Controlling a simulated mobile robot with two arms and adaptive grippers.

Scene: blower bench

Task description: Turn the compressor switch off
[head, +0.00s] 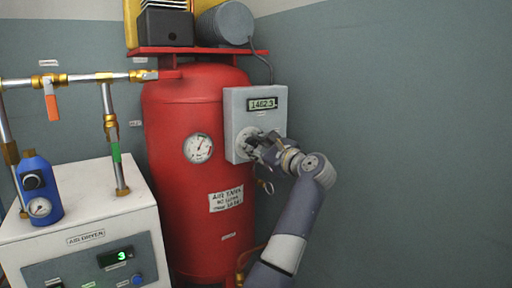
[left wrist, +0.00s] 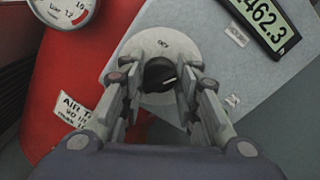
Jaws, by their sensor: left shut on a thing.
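The compressor switch is a black rotary knob (left wrist: 160,76) on a pale round plate (left wrist: 160,45) marked "OFF" at its top. The plate sits on the grey control box (head: 234,112) fixed to the red air tank (head: 180,235). My left gripper (head: 262,142) is at the front of the box and covers most of the knob in the head view. In the left wrist view its two fingers (left wrist: 160,85) are on either side of the knob, shut on it. A light pointer line on the knob points roughly to the right in that view. My right gripper is not in view.
A display (head: 262,104) on the box reads 1462.3. A round gauge (head: 198,148) is on the tank. The white air dryer (head: 110,225) with pipes and a blue filter (head: 38,185) stands at the left. The wall on the right is clear.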

